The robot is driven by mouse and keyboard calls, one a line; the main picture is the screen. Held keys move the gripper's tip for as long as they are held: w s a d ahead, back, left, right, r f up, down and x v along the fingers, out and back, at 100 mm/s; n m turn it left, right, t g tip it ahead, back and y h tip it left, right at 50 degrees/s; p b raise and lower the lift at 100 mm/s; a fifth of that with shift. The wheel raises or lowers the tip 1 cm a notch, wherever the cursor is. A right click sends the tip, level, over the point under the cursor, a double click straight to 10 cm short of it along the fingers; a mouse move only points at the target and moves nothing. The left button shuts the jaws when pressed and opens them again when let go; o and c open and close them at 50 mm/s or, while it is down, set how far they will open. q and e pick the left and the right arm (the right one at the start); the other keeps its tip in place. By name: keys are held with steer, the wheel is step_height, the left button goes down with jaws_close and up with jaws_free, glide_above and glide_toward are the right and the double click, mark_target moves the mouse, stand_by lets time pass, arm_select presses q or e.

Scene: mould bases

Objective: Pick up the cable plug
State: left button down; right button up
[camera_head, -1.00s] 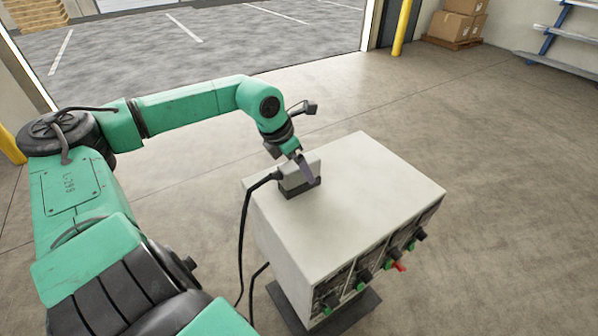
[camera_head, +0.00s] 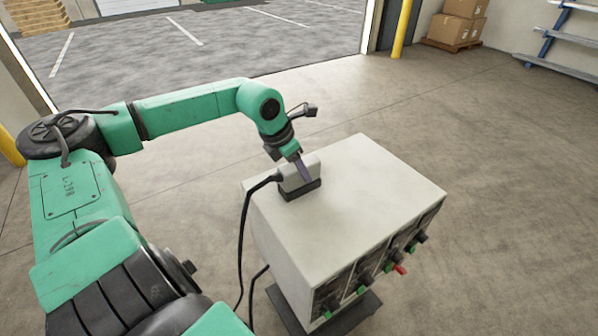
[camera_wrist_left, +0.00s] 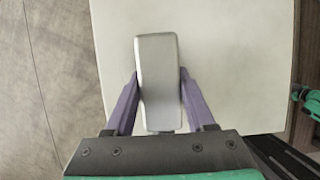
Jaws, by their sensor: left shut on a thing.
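The cable plug (camera_head: 292,177) is a light grey block with a black cable coming out of its left side. It is upright at a dark socket base (camera_head: 301,192) on top of the pale cabinet, near the cabinet's far left corner. My left gripper (camera_head: 303,172) is shut on the plug from above. In the left wrist view the plug (camera_wrist_left: 159,80) stands between the two purple fingers of the left gripper (camera_wrist_left: 160,98), one on each side. Whether the plug is still seated in the base cannot be told. My right gripper is not in view.
Cardboard boxes (camera_head: 457,25) sit on a pallet far back.

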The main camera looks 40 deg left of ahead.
arm_select(q)
steer(key=shift+r+p, duration=0.4)
steer(key=shift+p, duration=0.15)
step_height(320, 180, up, 20)
steer(key=b, duration=0.1)
